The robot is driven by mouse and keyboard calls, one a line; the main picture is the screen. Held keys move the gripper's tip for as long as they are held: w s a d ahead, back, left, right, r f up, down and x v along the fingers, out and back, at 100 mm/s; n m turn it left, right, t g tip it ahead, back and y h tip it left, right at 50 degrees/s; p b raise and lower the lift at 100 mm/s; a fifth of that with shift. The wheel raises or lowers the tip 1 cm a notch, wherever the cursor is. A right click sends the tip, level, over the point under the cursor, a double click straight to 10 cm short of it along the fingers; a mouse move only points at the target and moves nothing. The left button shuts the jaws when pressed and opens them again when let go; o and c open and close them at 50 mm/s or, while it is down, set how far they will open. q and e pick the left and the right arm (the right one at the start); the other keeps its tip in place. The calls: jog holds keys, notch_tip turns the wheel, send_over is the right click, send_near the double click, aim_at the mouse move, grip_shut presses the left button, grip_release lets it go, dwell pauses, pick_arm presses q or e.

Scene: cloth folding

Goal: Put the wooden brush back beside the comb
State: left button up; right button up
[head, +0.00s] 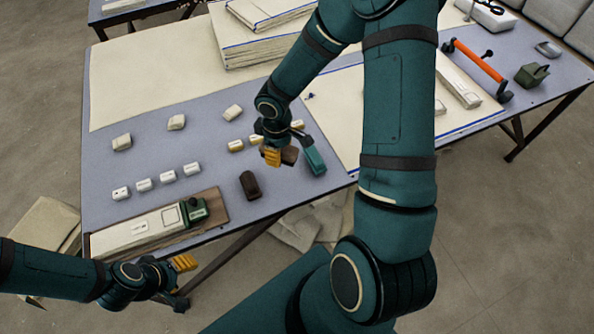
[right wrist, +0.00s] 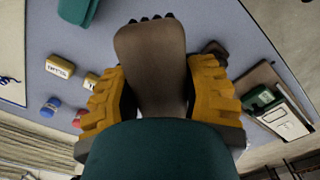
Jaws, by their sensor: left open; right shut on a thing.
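The wooden brush (right wrist: 150,65), a brown rounded block with dark bristles along its far end, is clamped between the yellow fingers of my right gripper (right wrist: 158,88). In the head view the brush (head: 290,155) is just above the table's front part, beside a teal block (head: 315,160); I cannot tell whether it touches the table. A dark brown rounded object (head: 250,184) lies on the table to the left of it; I cannot tell whether this is the comb. My left gripper (head: 184,263) is open and empty, off the table's front edge at lower left.
A brown board (head: 217,205) with a long white box (head: 140,228) and a green device (head: 195,209) lies at the front left. Several white and yellow labelled blocks stand on the blue table (head: 110,175). Cloth stacks (head: 260,50) lie behind. An orange-handled tool (head: 478,60) is at right.

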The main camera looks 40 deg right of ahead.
jog(key=shift+s+d, duration=0.1)
jog(key=shift+d, duration=0.15)
jog(key=shift+d+f, duration=0.1)
jog(key=shift+f, duration=0.3)
jog(key=b, duration=0.2)
send_over(283, 175)
notch_tip(283, 175, down, 6)
jog(key=shift+s+f, duration=0.15)
jog(key=shift+f+b, duration=0.5)
jog(key=shift+f, duration=1)
jog(key=shift+f, duration=0.1)
jog(key=o, duration=1.2)
